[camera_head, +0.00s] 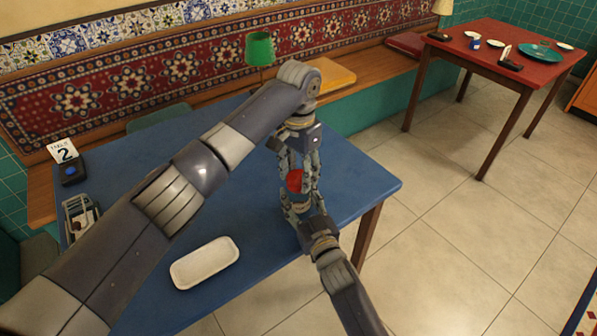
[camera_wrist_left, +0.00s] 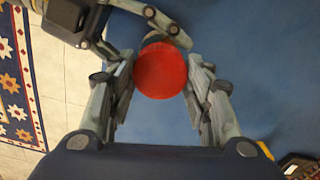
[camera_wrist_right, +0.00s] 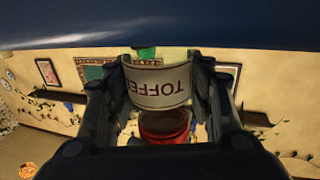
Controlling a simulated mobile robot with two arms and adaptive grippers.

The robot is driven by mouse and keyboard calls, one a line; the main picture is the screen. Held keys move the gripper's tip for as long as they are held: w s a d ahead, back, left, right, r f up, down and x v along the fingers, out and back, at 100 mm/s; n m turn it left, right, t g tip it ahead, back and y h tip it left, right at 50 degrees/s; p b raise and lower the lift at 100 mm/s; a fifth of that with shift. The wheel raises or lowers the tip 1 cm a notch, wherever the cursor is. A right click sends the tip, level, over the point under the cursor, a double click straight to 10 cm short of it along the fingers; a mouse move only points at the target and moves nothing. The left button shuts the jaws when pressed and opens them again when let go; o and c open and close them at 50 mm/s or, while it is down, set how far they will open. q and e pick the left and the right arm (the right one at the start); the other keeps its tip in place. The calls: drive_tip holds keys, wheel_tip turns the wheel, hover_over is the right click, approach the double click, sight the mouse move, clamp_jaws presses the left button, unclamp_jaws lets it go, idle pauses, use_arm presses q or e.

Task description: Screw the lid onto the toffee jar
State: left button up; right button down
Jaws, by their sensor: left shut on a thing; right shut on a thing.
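The toffee jar (camera_wrist_right: 158,86) shows in the right wrist view, with a cream label reading TOFFEE upside down. My right gripper (camera_head: 295,203) is shut around the jar; its fingers also show in the left wrist view (camera_wrist_left: 158,28). The red lid (camera_head: 295,180) sits between the fingertips of my left gripper (camera_head: 298,172), which reaches down from above. The lid is a round red disc in the left wrist view (camera_wrist_left: 161,73) and lies in line with the jar in the right wrist view (camera_wrist_right: 166,126). I cannot tell whether its threads are engaged. The fingers hide most of the jar in the head view.
The table's right corner lies just beyond the grippers. A red table (camera_head: 510,50) stands far right.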

use_arm(q)
drive_tip(key=m, duration=1.4)
drive_tip(key=shift+m, duration=0.4)
drive_tip(key=o, duration=0.9)
drive_tip(key=shift+c, duration=0.2)
drive_tip(key=shift+s, duration=0.1)
wheel_tip(320, 180, up, 12)
